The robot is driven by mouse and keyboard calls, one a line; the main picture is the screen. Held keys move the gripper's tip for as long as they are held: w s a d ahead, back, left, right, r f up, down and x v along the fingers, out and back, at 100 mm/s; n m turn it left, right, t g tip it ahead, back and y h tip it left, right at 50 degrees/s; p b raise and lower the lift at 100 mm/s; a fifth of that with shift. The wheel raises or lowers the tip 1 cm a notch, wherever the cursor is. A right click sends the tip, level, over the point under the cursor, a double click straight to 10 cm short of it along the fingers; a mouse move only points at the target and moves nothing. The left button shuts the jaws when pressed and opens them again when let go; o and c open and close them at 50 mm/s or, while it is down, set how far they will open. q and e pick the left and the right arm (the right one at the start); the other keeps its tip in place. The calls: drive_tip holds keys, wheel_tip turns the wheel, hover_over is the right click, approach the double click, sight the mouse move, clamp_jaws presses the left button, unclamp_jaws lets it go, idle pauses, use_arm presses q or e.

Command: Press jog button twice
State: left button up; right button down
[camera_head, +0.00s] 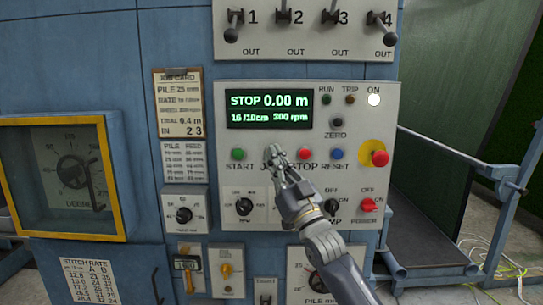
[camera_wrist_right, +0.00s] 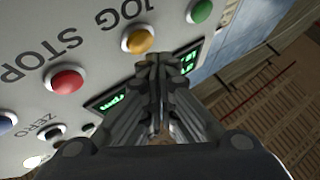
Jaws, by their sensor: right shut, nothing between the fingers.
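The jog button is a yellow-orange round button (camera_wrist_right: 138,38) under the label JOG in the right wrist view. In the head view it is hidden behind my right gripper (camera_head: 275,152), between the green START button (camera_head: 238,154) and the red STOP button (camera_head: 304,153). My right gripper also shows in the right wrist view (camera_wrist_right: 160,62); its fingers are shut and empty. Its fingertips are close to the jog button, but I cannot tell whether they touch. The display (camera_head: 268,108) reads STOP 0.00 m, 16 /10cm, 300 rpm. My left gripper is not in view.
The control panel (camera_head: 222,125) also has a blue RESET button (camera_head: 337,154), a red knob on a yellow plate (camera_head: 380,158) and a lit white ON lamp (camera_head: 374,99). Levers (camera_head: 283,18) stick out above. A blue railing (camera_head: 450,150) stands at the right.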

drive_tip(key=shift+w, duration=0.15)
idle(0.3)
drive_tip(key=shift+w, duration=0.3)
drive_tip(key=shift+w+b, duration=0.5)
drive_tip(key=shift+b, duration=0.05)
idle(0.6)
drive_tip(key=shift+s, duration=0.1)
idle(0.3)
drive_tip(key=shift+s+p, duration=0.45)
drive_tip(key=shift+s, duration=0.35)
drive_tip(key=s+p, duration=0.2)
drive_tip(key=s, duration=0.3)
